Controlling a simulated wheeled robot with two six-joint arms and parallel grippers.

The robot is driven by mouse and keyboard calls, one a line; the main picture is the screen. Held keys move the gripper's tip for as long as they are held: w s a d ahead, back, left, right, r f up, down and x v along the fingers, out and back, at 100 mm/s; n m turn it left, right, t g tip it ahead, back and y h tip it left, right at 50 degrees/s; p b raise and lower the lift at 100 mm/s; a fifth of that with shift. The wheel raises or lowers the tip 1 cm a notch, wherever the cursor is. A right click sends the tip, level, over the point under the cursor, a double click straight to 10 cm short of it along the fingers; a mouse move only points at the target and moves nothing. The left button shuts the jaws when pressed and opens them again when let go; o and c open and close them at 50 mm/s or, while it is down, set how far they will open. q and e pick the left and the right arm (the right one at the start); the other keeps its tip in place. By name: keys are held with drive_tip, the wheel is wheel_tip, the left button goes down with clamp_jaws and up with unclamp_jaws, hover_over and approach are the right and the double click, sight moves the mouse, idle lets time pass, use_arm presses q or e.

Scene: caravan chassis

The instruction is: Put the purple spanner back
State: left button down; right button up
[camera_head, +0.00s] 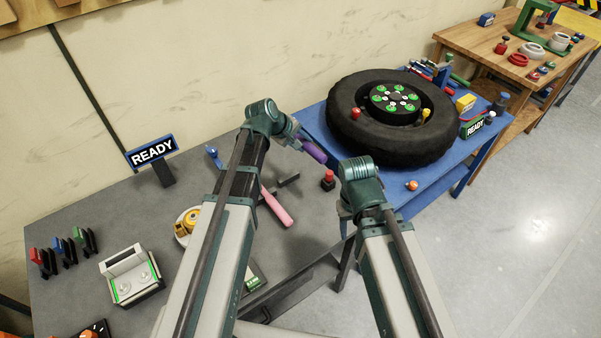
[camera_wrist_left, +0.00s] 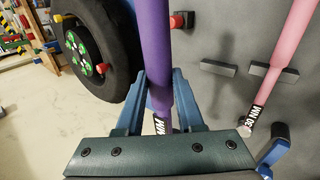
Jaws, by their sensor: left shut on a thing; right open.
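The purple spanner (camera_head: 313,151) is held in my left gripper (camera_head: 294,138), above the gap between the grey bench and the blue table. In the left wrist view the purple handle (camera_wrist_left: 153,40) runs up between the blue fingers of my left gripper (camera_wrist_left: 158,82), which is shut on it near a white-lettered label. A pink spanner (camera_head: 277,207) lies on the grey bench; it also shows in the left wrist view (camera_wrist_left: 290,50), crossing a dark block (camera_wrist_left: 262,70). A second dark block (camera_wrist_left: 217,68) stands bare beside it. My right gripper (camera_head: 344,209) is open, mostly hidden behind its wrist.
A tyre (camera_head: 385,145) lies on the blue table (camera_head: 315,118). A red button (camera_head: 328,179) stands on the bench near the right arm. A READY sign (camera_head: 152,151), coloured clamps and a white device (camera_head: 131,277) are at left on the bench.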

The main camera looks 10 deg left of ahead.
use_arm(q)
wheel_tip(320, 180, down, 13)
drive_tip(key=a+b, duration=0.1)
drive_tip(key=b, duration=1.1)
drive_tip(key=shift+s, duration=0.3)
drive_tip(key=shift+a, duration=0.1)
drive_tip(key=shift+f, duration=0.2)
wheel_tip(320, 180, down, 6)
drive_tip(key=b, duration=0.6)
drive_tip(key=shift+f+b, duration=0.1)
drive_tip(key=shift+b, duration=0.3)
drive_tip(key=shift+c, duration=2.3)
unclamp_jaws()
